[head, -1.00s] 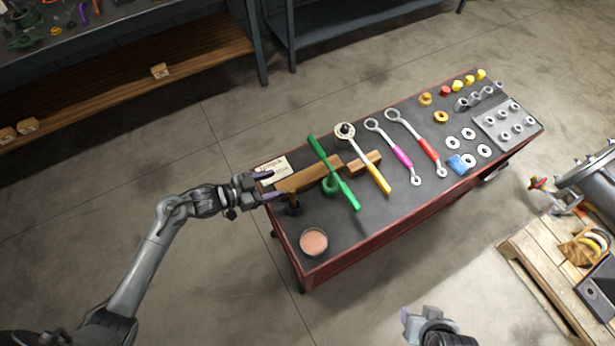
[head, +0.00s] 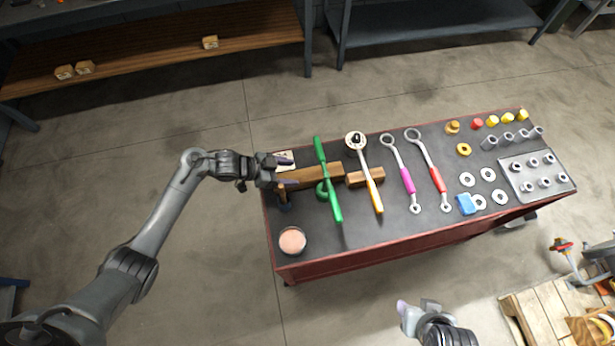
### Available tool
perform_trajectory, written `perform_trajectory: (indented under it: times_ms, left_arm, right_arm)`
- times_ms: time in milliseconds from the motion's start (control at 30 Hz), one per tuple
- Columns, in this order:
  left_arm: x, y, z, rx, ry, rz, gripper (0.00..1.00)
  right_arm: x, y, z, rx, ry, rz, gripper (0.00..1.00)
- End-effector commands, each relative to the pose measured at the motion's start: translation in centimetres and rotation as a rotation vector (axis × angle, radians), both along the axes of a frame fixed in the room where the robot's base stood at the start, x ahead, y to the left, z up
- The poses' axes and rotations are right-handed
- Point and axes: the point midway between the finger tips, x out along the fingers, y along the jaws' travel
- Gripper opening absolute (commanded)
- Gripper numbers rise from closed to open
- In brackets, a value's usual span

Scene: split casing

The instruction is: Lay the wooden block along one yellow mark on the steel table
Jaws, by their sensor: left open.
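A long brown wooden piece (head: 318,176) lies on the dark top of the red cart, partly under a green tool. A shorter wooden block (head: 364,177) lies to its right, crossed by the yellow-handled ratchet. I cannot tell which one the task's block is. My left gripper (head: 287,172) is open at the left end of the long piece, with its purple-tipped fingers over or beside that end; contact is unclear. My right gripper (head: 404,309) is low in the picture, away from the cart, its jaws unclear. No yellow mark shows on any table.
The green tool (head: 328,180), the yellow-handled ratchet (head: 368,173) and two ring wrenches crowd the cart top (head: 345,228). A round pink-topped dish (head: 292,240) stands at the front left. Washers, sockets and a blue block (head: 466,204) lie at the right. A pallet (head: 540,318) stands lower right.

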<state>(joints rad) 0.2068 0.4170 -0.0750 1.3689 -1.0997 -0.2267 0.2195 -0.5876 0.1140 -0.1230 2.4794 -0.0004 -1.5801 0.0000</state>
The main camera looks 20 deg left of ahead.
Motion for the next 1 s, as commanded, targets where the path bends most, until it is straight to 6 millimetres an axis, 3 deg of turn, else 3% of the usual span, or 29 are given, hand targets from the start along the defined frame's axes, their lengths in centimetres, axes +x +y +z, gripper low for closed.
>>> perform_trajectory:
  times_ms: [600, 900, 1000]
  left_arm:
    - [2.3, -4.0, -3.1, -0.001, 0.000, 0.001, 0.66]
    - [2.4, -4.2, -3.3, 0.000, 0.000, 0.000, 0.66]
    - [2.4, -4.2, -3.3, 0.000, 0.000, 0.000, 0.51]
  right_arm:
    - [0.3, -0.4, -0.4, -0.012, -0.007, 0.004, 0.51]
    - [0.3, -0.4, -0.3, -0.013, -0.008, 0.005, 0.51]
    - [0.3, -0.4, -0.3, -0.011, -0.008, 0.004, 0.51]
